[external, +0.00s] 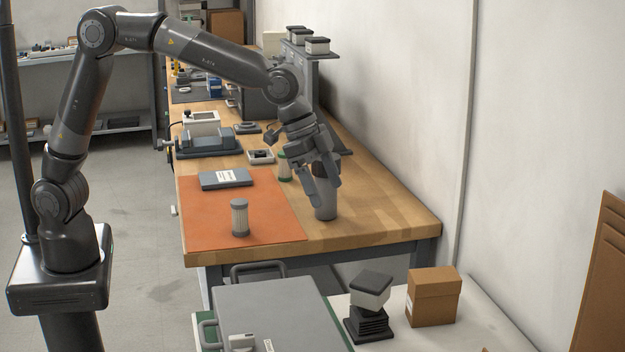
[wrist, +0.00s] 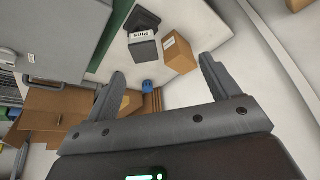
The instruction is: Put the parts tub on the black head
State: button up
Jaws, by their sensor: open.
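The parts tub (external: 369,297), a white box with a dark lid, appears to sit on top of the black head (external: 368,325), a finned black block on the pale table at the front. The tub looks turned relative to the head, and whether it lies fully flat is hard to tell. In the wrist view the tub (wrist: 142,48) shows its "Pins" label, with the black head (wrist: 143,20) partly hidden by it. My gripper (external: 325,192) is open and empty, up and away from the tub, in front of the wooden bench in the external view.
A cardboard box (external: 432,298) stands just right of the head. A large grey case (external: 268,315) lies to its left. The wooden bench (external: 400,228) holds an orange mat (external: 265,205), a ribbed filter (external: 239,218) and a grey cylinder (external: 326,211) behind my fingers.

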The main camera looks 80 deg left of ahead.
jog(key=s+a+r+n+t+y, duration=0.15)
jog(key=s+a+r, duration=0.25)
jog(key=s+a, duration=0.4)
jog(key=s+a+r+n, duration=0.2)
jog(key=s+a+r, duration=0.2)
jog(key=s+a, duration=0.45)
jog(key=s+a+f+n, duration=0.2)
jog(key=s+a, duration=0.4)
jog(key=s, duration=0.2)
jog(key=s+a+f+n+y, duration=0.1)
jog(key=s+a+f+n, duration=0.1)
jog(key=s+a, duration=0.4)
jog(key=s, duration=0.2)
jog(key=shift+s+f, duration=0.3)
jog(key=shift+s, duration=0.05)
